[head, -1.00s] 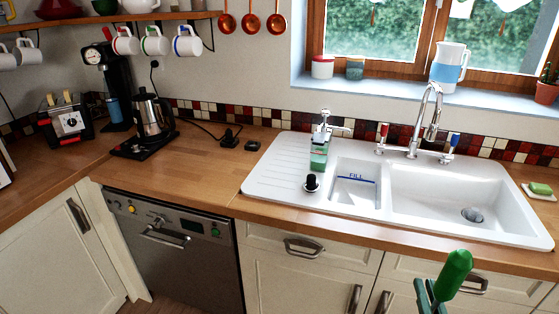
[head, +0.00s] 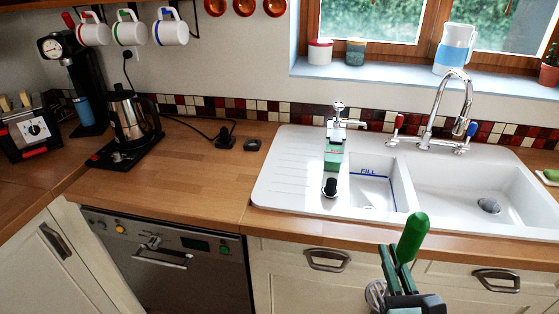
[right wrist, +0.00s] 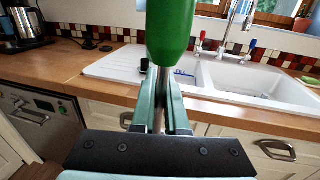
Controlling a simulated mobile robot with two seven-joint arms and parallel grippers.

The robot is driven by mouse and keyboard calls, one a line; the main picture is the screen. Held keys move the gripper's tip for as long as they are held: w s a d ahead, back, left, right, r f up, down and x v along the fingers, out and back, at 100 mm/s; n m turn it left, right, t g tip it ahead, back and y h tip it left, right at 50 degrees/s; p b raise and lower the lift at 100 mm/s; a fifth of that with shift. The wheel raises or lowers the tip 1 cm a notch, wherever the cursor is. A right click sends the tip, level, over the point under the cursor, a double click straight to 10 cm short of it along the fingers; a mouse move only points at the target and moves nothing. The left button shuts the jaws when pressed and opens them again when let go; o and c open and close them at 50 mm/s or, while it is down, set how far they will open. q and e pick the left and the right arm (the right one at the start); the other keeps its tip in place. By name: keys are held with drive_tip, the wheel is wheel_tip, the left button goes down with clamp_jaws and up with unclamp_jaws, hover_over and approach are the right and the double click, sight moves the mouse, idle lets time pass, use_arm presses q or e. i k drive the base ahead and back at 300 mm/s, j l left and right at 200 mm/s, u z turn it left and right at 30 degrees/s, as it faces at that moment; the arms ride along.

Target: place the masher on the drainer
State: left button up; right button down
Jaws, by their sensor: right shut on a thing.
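The masher has a green handle (head: 412,238) and a round wire head (head: 376,294). My right gripper (head: 394,264) is shut on the masher below the handle, which points up and leans slightly right. Both are in front of the counter, before the sink. In the right wrist view the green handle (right wrist: 171,30) rises above the closed fingers (right wrist: 160,98), with a metal shaft between them. The drainer (head: 290,172) is the ribbed left part of the white sink, up and left of the gripper. My left gripper is not in view.
A green soap dispenser (head: 334,155) and a small black-topped item (head: 329,187) stand at the drainer's right side. The basins (head: 470,190) and tap (head: 453,105) lie to the right. The drainer's left part is clear. A kettle (head: 132,120) stands on the left counter.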

sight(289, 181)
drive_tip(key=i+j, duration=0.3)
drive_tip(key=j, duration=0.15)
drive_tip(key=i+j, duration=0.25)
drive_tip(key=j, duration=0.2)
drive_tip(key=i+j+u, duration=0.1)
drive_tip(key=i+j, duration=0.2)
drive_tip(key=j, duration=0.15)
